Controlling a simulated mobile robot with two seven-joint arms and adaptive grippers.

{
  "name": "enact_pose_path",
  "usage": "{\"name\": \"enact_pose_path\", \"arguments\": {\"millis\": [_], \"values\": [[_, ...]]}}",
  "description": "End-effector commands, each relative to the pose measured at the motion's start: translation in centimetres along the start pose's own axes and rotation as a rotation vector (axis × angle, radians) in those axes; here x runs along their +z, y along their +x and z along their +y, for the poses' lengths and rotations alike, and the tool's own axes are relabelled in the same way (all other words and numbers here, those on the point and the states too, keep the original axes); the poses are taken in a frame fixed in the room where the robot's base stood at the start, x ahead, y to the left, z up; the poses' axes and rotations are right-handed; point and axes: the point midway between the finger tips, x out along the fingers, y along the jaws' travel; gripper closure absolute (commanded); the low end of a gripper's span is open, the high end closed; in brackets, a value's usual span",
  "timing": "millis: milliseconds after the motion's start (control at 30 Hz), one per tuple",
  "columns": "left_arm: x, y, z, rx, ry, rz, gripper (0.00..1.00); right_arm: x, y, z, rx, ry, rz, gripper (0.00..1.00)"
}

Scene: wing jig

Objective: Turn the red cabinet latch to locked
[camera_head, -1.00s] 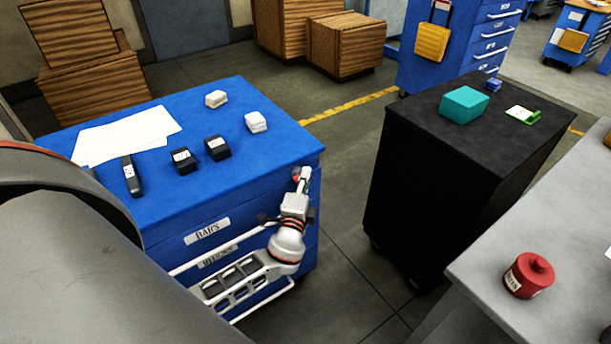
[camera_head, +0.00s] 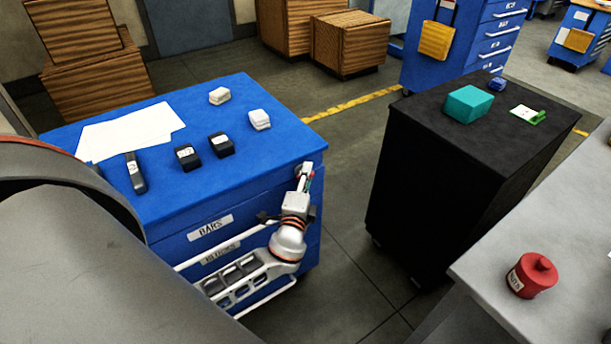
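The blue cabinet (camera_head: 262,196) stands at the left with labelled drawers on its front. My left gripper (camera_head: 305,172) is at the upper right corner of that front, just below the cabinet top. It is small and seen from behind, so I cannot tell whether its fingers are open or shut, or whether they touch the latch. The red latch is not clearly visible; the gripper seems to cover its place, and its position cannot be read. My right gripper is not in view.
White papers (camera_head: 130,132), dark blocks (camera_head: 187,157) and pale blocks (camera_head: 260,119) lie on the cabinet top. A black cabinet (camera_head: 420,180) with a teal box (camera_head: 468,104) stands to the right, across open floor. A red tin (camera_head: 532,275) sits on a grey bench (camera_head: 500,322).

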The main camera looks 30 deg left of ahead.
Motion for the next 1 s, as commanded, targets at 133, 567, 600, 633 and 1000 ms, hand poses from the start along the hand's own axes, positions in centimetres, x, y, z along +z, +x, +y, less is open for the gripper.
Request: {"name": "enact_pose_path", "arguments": {"millis": [133, 567, 600, 633, 1000], "values": [[0.0, -2.1, 0.2, 0.003, 0.000, 0.001, 0.72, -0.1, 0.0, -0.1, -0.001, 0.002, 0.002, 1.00], [0.2, -10.1, 0.2, 0.004, 0.002, -0.003, 0.72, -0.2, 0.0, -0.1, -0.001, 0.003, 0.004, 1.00], [0.2, -10.5, 0.2, 0.004, 0.001, -0.003, 0.72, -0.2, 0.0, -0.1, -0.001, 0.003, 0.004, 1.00], [0.2, -10.8, 0.2, 0.004, 0.001, -0.003, 0.72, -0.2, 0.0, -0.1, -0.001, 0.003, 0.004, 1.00], [0.2, -11.7, 0.1, 0.002, 0.001, -0.003, 0.72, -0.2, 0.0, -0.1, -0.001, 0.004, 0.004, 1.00]]}}
